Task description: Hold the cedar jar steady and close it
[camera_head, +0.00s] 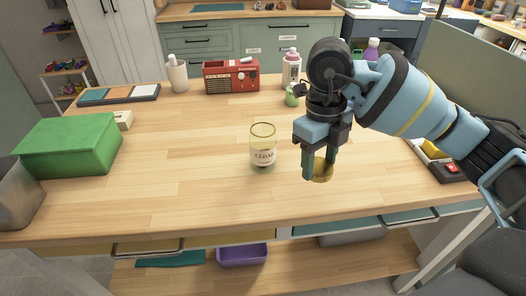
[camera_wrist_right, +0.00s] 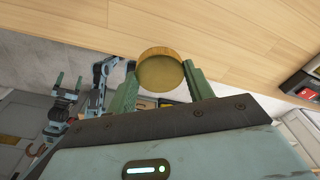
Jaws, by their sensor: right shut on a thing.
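The cedar jar (camera_head: 263,150) is clear glass with a white CEDAR label. It stands upright on the wooden table (camera_head: 190,165), and no lid sits on its rim. My right gripper (camera_head: 318,172) points down to the right of the jar, apart from it. It is shut on a round golden-brown lid (camera_head: 321,170). The lid also shows between the green fingers in the right wrist view (camera_wrist_right: 161,72). My left gripper (camera_wrist_right: 69,82) shows small in the right wrist view, its fingers apart and empty. It is outside the head view, and nothing holds the jar.
A green box (camera_head: 70,145) stands at the left. A red radio (camera_head: 231,76), a white bottle (camera_head: 291,68) and a pale dispenser (camera_head: 177,75) stand along the back. A tray of coloured panels (camera_head: 118,94) lies at the back left. The table around the jar is clear.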

